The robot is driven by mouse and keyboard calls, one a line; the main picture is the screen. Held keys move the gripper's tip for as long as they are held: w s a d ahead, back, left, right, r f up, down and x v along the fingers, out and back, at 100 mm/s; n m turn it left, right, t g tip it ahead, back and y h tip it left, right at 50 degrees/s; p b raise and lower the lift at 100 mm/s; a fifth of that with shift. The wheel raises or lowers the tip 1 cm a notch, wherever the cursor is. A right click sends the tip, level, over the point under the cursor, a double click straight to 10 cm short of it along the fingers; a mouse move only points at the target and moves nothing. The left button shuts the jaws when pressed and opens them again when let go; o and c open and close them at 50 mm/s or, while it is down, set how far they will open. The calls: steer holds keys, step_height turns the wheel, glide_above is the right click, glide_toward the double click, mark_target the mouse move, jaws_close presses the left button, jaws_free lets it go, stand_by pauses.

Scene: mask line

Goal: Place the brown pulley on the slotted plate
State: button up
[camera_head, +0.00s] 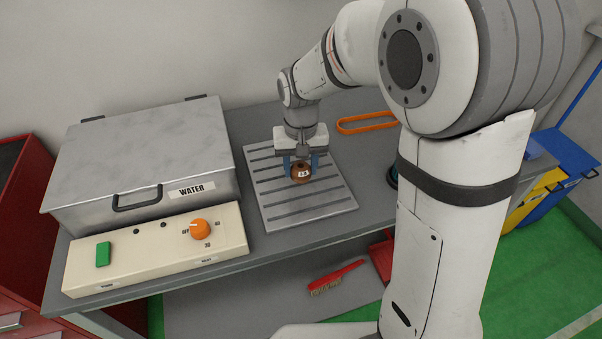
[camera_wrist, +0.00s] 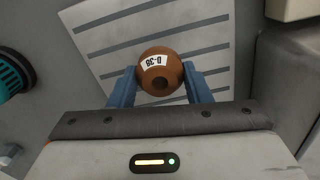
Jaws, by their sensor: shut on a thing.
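The brown pulley (camera_head: 301,173) is round, with a white label reading "D-38" in the wrist view (camera_wrist: 160,75). My gripper (camera_head: 301,168) is shut on it, with a blue finger on each side; the fingers also show in the wrist view (camera_wrist: 160,86). The light grey slotted plate (camera_head: 310,215) lies on the grey workbench, with several dark slots across it. It also shows behind the pulley in the wrist view (camera_wrist: 103,37). The pulley is over the plate; I cannot tell whether it touches it.
A grey metal box labelled WATER (camera_head: 145,160) and a cream control panel (camera_head: 150,255) with an orange knob stand left of the plate. An orange belt loop (camera_head: 366,123) lies behind right. A teal round thing (camera_wrist: 12,75) is left in the wrist view.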

mark_target(303, 189)
steer(key=shift+w+d+f, duration=0.15)
steer(key=shift+w+f, duration=0.05)
steer(key=shift+f, duration=0.8)
steer(key=shift+s+d+f, duration=0.1)
steer(key=shift+f, duration=1.65)
steer(key=shift+f, duration=0.25)
steer(key=o, duration=1)
steer(key=shift+r, duration=0.1)
